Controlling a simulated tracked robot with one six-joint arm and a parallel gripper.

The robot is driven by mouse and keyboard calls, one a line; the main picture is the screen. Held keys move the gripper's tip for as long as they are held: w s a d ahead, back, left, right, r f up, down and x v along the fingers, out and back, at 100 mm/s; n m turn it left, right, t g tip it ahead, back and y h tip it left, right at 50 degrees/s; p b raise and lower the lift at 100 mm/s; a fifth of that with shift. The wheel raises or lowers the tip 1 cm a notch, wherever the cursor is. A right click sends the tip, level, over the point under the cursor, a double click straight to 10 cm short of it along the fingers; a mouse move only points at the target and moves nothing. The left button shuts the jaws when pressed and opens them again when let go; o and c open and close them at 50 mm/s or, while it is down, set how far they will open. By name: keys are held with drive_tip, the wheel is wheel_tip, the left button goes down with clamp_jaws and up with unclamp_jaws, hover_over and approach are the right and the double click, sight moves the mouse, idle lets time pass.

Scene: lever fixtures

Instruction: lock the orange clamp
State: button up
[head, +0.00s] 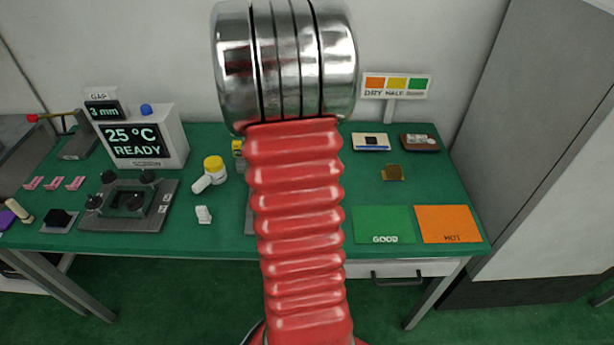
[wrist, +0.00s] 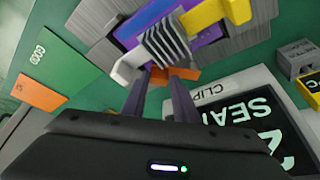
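In the wrist view an orange piece, which looks like the orange clamp (wrist: 186,73), shows just beyond my fingertips, at the near side of a fixture. The fingers cover part of it, and it extends past the right finger. My gripper (wrist: 161,78) has its two dark fingers apart with a gap between them. I cannot tell whether they touch the orange piece. The fixture has a purple block (wrist: 205,40), dark grey fins (wrist: 165,45), a white arm (wrist: 128,68) and a yellow part (wrist: 205,14). In the head view my arm hides the clamp and gripper.
A display box (wrist: 245,115) stands close beside my gripper in the wrist view. A green mat (head: 384,225) and an orange mat (head: 447,224) lie at the bench's right. A screen box (head: 145,138) and a dark fixture (head: 128,205) stand at left.

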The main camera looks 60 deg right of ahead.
drive_tip(key=o, duration=0.4)
drive_tip(key=shift+w, duration=0.1)
drive_tip(key=shift+o, duration=0.2)
drive_tip(key=shift+r, duration=0.1)
drive_tip(key=v, duration=1.3)
drive_tip(key=shift+a+r, duration=0.15)
drive_tip(key=shift+r, duration=0.05)
